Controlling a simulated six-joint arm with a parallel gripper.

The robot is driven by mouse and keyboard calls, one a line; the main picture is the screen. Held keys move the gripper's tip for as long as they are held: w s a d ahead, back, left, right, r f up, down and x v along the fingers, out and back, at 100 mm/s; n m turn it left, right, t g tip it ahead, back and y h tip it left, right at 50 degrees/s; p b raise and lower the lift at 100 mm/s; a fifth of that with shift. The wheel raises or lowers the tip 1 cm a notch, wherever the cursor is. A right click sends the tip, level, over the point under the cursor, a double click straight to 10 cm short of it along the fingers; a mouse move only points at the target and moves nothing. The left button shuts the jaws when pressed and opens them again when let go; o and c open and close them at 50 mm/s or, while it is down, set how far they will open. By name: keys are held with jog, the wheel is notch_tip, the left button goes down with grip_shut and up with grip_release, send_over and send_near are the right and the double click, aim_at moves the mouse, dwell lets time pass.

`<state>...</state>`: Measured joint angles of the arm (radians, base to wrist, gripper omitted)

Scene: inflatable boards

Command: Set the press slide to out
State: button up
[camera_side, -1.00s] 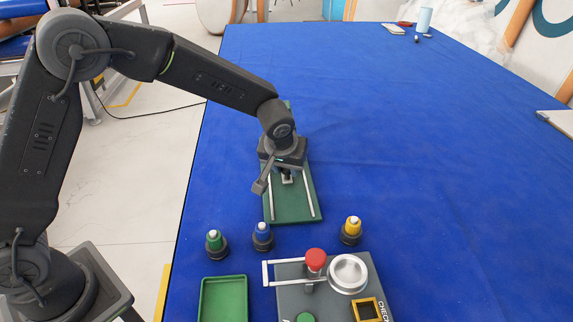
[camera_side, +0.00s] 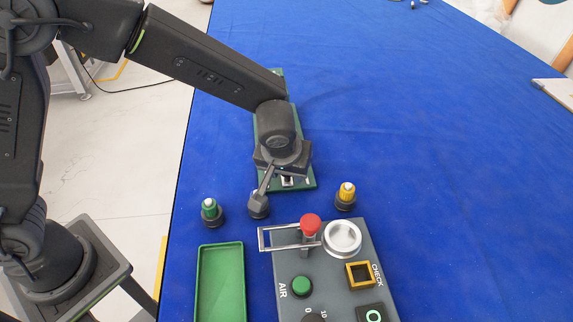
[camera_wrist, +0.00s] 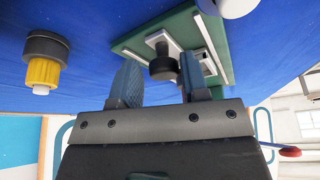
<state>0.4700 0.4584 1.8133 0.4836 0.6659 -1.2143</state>
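The press slide has a dark green base plate (camera_side: 302,184) with pale rails, and a small pale carriage (camera_side: 287,182) near the plate's end closest to the console. A short black knob (camera_wrist: 163,67) stands on the carriage in the wrist view. In the side view my gripper (camera_side: 283,170) is over the near part of the slide and hides much of the rails.
A grey console (camera_side: 340,270) with a red knob (camera_side: 310,225) and silver dish (camera_side: 342,238) stands closer, beside a green tray (camera_side: 221,285). The blue table (camera_side: 420,120) is clear at right.

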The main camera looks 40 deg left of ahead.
jog(key=shift+o, duration=1.3)
jog(key=shift+w+a, duration=0.1)
jog(key=shift+r, duration=0.1)
jog(key=v, duration=1.3)
jog(key=shift+s+r, duration=0.25)
jog(key=shift+s, duration=0.05)
jog(key=s+a+r+m+t+h, duration=0.1)
jog(key=s+a+r+m, duration=0.2)
jog(key=s+a, duration=1.3)
jog(key=shift+a+m+t+h, duration=0.3)
jog(key=shift+a+m, duration=0.2)
jog(key=shift+m, duration=0.2)
